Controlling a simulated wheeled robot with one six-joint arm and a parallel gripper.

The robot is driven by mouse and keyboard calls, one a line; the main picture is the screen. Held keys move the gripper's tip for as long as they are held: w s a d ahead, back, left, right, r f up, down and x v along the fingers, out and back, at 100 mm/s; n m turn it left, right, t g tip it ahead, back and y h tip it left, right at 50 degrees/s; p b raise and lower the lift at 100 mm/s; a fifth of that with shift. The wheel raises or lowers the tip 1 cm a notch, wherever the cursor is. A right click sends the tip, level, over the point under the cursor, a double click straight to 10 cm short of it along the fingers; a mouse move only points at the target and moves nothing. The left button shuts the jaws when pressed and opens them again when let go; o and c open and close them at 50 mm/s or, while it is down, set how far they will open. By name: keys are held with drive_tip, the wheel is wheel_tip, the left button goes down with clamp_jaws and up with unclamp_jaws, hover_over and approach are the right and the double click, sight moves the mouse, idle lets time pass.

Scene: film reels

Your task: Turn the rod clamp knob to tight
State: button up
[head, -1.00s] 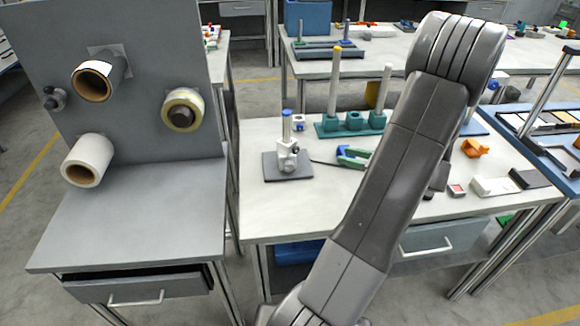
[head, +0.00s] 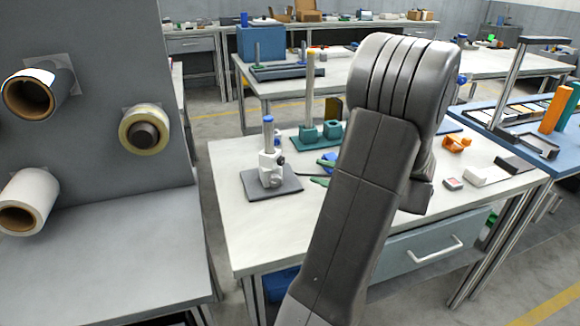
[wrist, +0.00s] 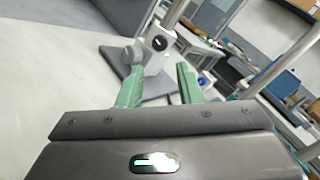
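A rod stand (head: 268,135) with a blue-capped upright rod stands on a grey base plate (head: 290,186) on the white table. A pale clamp (head: 268,172) sits low on the rod. A small dark-centred round part (wrist: 159,43) faces me on the clamp in the wrist view, and a grey round knob (wrist: 131,52) sticks out on its left. I cannot tell the knob's setting. My gripper (wrist: 159,85) is open, its green fingers apart and pointing toward the clamp, with nothing between the tips. In the head view, the green fingertips (head: 324,172) show right of the stand, apart from it.
A teal block holder (head: 322,132) with a tall rod stands behind. An orange part (head: 456,144) and a white block (head: 487,176) lie on the right of the table. At left, a grey panel (head: 100,40) carries several rolls. Bare tabletop lies in front of the stand.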

sight(283, 161)
drive_tip(key=x, duration=0.9)
drive_tip(key=shift+b, duration=0.35)
drive_tip(key=shift+c, duration=0.4)
clamp_jaws()
